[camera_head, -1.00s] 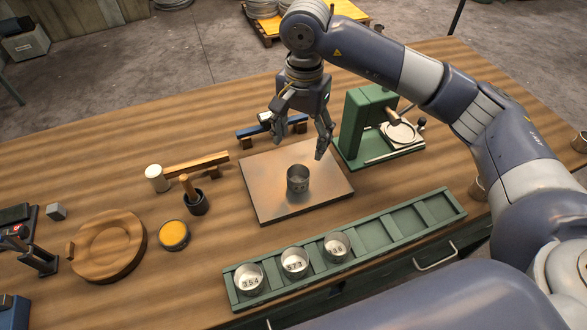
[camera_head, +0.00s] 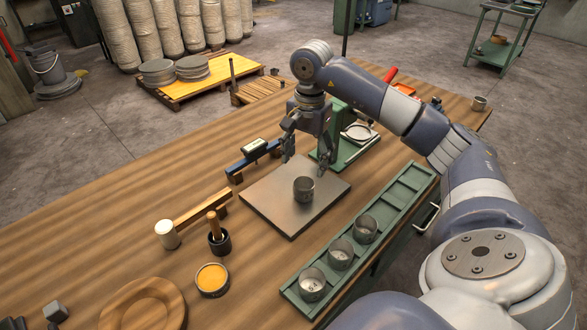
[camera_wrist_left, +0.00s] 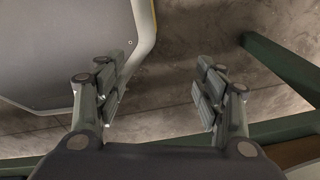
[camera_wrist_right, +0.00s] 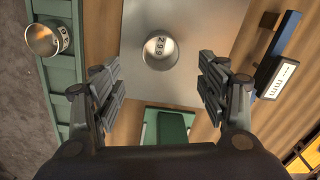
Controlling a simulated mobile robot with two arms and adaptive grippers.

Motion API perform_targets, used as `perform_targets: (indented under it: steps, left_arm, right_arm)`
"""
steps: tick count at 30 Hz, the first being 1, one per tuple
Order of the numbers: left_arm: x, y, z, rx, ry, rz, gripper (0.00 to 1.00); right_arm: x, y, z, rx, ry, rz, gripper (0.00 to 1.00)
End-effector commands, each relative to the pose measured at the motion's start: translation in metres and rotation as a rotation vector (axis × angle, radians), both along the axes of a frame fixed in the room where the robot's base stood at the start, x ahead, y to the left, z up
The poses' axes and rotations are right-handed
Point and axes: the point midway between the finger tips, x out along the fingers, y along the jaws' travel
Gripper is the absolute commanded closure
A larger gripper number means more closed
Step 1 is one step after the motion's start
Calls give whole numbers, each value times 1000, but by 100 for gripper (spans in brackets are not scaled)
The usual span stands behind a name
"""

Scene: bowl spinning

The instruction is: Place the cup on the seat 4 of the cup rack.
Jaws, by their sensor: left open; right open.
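A small grey metal cup (camera_head: 304,189) stands upright on the square metal plate (camera_head: 270,206). It also shows in the right wrist view (camera_wrist_right: 160,50), with a number on its inside. The green cup rack (camera_head: 398,207) lies to the right of the plate, with three cups (camera_head: 312,284) (camera_head: 341,253) (camera_head: 365,228) in its near seats and empty seats at its far end. My right gripper (camera_head: 288,158) is open and empty, above and behind the cup, fingers pointing down. My left gripper (camera_wrist_left: 160,95) is open and empty, seen only in its own wrist view.
A green press (camera_head: 340,145) stands behind the plate, close to my right gripper.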

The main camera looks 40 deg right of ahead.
Motion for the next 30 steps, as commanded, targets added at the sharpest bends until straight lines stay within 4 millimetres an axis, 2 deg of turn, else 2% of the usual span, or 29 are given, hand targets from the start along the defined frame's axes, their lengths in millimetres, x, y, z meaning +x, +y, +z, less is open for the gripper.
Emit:
perform_targets:
  steps: [3,7,11,14,21,30]
  left_arm:
    - [0,-18,5,-21,1,-2,37]
    - [0,-29,7,-35,-1,-3,37]
    - [1,-26,10,-31,-3,-3,37]
    - [1,-17,17,-20,-3,-3,37]
    - [1,-4,30,-5,-3,3,37]
    - [1,-12,29,-14,-2,4,37]
  right_arm:
    - [-1,1,-20,1,6,1,32]
    - [0,1,-36,1,3,1,32]
    - [1,1,-44,2,2,2,32]
    - [1,1,-54,1,5,2,32]
    - [4,0,-87,2,4,2,32]
    - [5,0,-94,0,1,2,32]
